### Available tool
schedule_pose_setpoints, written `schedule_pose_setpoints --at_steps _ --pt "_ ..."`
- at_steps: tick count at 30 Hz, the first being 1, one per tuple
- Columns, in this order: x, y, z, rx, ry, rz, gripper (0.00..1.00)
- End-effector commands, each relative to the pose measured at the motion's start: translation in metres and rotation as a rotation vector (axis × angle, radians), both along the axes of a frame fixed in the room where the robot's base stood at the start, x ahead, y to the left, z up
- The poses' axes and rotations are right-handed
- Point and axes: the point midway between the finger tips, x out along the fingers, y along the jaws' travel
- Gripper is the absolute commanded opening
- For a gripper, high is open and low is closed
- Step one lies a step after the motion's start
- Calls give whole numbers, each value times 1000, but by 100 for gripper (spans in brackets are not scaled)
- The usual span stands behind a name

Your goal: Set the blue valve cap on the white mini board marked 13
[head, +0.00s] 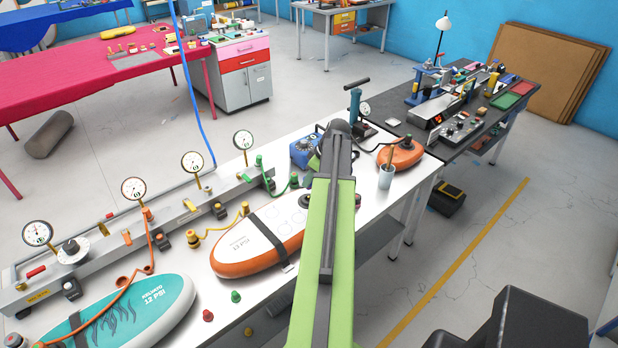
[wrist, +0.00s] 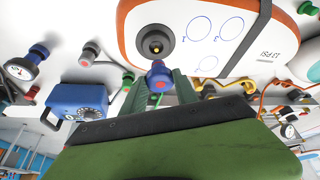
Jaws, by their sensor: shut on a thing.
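The white mini board (head: 235,262) with an orange edge lies on the white bench, marked 13 PSI. In the wrist view the same board (wrist: 190,57) shows its dark round valve (wrist: 155,43), three blue outlined ovals and a dark strap. My gripper (wrist: 160,86) has green fingers shut on the blue valve cap (wrist: 158,72). In the wrist view the cap appears right beside the valve's rim; I cannot tell the gap between them. In the head view my green arm reaches over the board's right end and hides the cap and fingertips.
A red cap (head: 208,316) and a green cap (head: 236,297) stand at the bench's front edge. The teal board (head: 165,310) lies left. A blue box (head: 304,152), a grey cup (head: 386,178) and an orange board (head: 402,153) stand farther back. A gauge rail (head: 100,247) runs along the bench.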

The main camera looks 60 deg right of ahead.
Motion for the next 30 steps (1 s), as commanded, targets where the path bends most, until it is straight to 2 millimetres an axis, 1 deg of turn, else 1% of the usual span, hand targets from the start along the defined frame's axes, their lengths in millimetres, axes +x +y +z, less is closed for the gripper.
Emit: schedule_pose_setpoints --at_steps 1,6,9,12,30 --pt "0 0 -12 0 0 0 0" --pt "1 1 -31 1 0 1 0" --pt "1 1 -38 0 0 2 0" --pt "2 1 -41 0 0 3 0" --pt "3 2 -40 0 0 4 0"
